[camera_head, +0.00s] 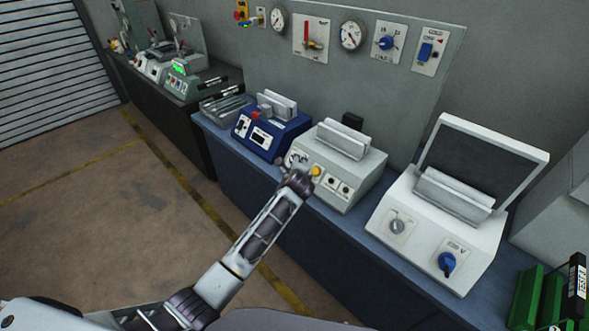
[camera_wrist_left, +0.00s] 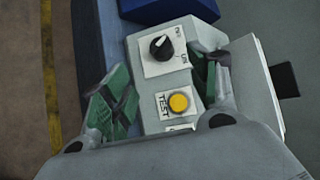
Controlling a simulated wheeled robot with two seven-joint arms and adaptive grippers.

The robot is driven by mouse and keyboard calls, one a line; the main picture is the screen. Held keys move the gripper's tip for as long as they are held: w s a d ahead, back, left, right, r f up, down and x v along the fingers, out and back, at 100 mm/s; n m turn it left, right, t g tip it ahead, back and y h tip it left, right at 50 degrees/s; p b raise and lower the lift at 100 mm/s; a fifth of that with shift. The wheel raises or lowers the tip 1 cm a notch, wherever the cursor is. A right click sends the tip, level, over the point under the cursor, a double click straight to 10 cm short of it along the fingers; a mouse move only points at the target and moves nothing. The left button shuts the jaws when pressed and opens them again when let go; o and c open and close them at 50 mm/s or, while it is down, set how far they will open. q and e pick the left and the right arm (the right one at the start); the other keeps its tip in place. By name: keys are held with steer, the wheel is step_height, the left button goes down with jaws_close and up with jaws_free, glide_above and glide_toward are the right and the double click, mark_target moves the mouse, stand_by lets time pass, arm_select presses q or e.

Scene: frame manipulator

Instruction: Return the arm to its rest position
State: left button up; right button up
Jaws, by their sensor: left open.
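My left arm reaches in from the lower left in the head view, and its gripper (camera_head: 299,166) is at the front of the grey-white device (camera_head: 352,160) in the middle of the bench. In the left wrist view the gripper (camera_wrist_left: 160,92) is open and empty. Its green fingertips stand apart on either side of the device's panel. Between them show a black rotary knob (camera_wrist_left: 161,47) and a yellow button (camera_wrist_left: 179,103) marked TEST. The yellow button also shows in the head view (camera_head: 316,170). I cannot tell whether a fingertip touches the device. My right gripper is not in view.
A blue device (camera_head: 271,133) stands left of the grey-white one, and a white device with a raised lid (camera_head: 440,222) stands to the right. A gauge panel (camera_head: 345,75) is on the wall behind. Green items (camera_head: 540,300) are at the lower right. The floor at left is clear.

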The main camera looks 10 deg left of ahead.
arm_select(q)
steer(key=shift+s+r, duration=0.15)
steer(key=shift+s, duration=0.1)
stand_by(0.4)
steer(key=s+a+f+n+g+h+b, duration=0.1)
steer(key=s+a+f+n+g, duration=0.1)
steer(key=s+f, duration=0.8)
steer(key=s+a+f+n+g, duration=0.1)
steer(key=s+f+n+g, duration=0.2)
steer(key=f, duration=1.4)
steer(key=s+a+f+n+g+h+b, duration=0.1)
steer(key=s+a+f+n, duration=0.1)
steer(key=s+f, duration=0.85)
steer(key=s+a+f+n+g, duration=0.1)
steer(key=s+a+f+n, duration=0.1)
steer(key=s+f, duration=0.6)
steer(key=s+a+f+n+g+b, duration=0.1)
steer(key=s+f+n, duration=0.4)
steer(key=s, duration=1.4)
steer(key=s+a+f+n+g+b, duration=0.1)
steer(key=s+a+f+n, duration=0.3)
steer(key=s+f, duration=0.7)
steer(key=shift+s+a+f+g+h, duration=0.3)
steer(key=shift+s+a+g, duration=0.25)
steer(key=shift+s+g, duration=0.45)
steer(key=shift+s, duration=0.15)
